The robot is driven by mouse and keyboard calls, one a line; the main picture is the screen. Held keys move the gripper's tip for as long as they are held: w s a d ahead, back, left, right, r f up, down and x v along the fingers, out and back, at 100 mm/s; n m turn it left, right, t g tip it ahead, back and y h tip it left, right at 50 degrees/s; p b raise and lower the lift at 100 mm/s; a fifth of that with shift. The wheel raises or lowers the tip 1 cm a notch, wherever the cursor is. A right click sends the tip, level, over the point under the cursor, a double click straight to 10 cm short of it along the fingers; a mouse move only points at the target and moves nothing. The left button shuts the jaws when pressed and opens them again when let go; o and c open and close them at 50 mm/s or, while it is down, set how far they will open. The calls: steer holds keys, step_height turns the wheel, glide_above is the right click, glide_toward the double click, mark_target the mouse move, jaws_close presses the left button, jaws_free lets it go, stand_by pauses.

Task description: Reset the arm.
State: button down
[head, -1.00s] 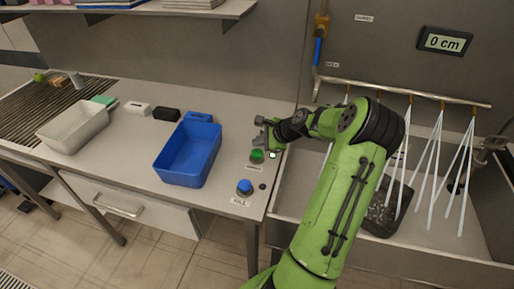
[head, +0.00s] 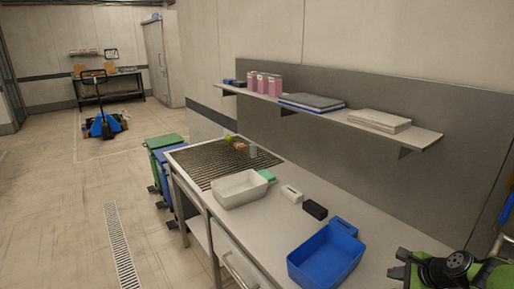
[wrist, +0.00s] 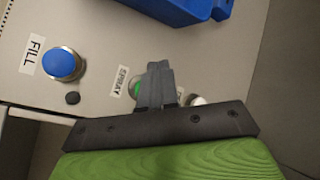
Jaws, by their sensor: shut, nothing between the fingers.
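My gripper (wrist: 155,84) is shut and empty in the wrist view, its dark fingers together above the steel counter (wrist: 105,25). The fingers partly cover a green button (wrist: 135,89) beside the label SPRAY. From this view I cannot tell whether they touch it. A blue button (wrist: 62,64) with the label FILL is to the left. In the head view, part of my green arm and gripper (head: 400,271) shows at the lower right edge, to the right of the blue crate (head: 326,256).
A white crate (head: 240,200) stands on the counter near a dark slatted conveyor (head: 215,166). A white block (head: 291,194) and a black block (head: 315,210) lie behind the blue crate. A shelf (head: 425,139) hangs above.

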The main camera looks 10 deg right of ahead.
steer(key=s+a+r+n+g+h, duration=0.1)
steer(key=a+r+n, duration=0.25)
steer(key=a, duration=0.35)
steer(key=s+a+r+n+g, duration=0.1)
steer(key=s+a+r+n, duration=0.15)
steer(key=a+n, duration=0.35)
steer(key=s+a+r+n+g+h, duration=0.1)
steer(key=a+r+n+g, duration=0.2)
steer(key=a, duration=0.5)
steer(key=s+a+r+n+t, duration=0.1)
steer(key=s+a+n, duration=0.3)
steer(key=s, duration=0.4)
steer(key=s+a+r+n+t, duration=0.1)
steer(key=s+a+r+n, duration=0.3)
steer(key=s, duration=0.4)
steer(key=shift+s+a+r+n+t, duration=0.2)
steer(key=shift+s+a+n+t, duration=0.3)
steer(key=shift+n, duration=0.75)
steer(key=shift+w+a, duration=0.15)
steer(key=shift+w, duration=0.05)
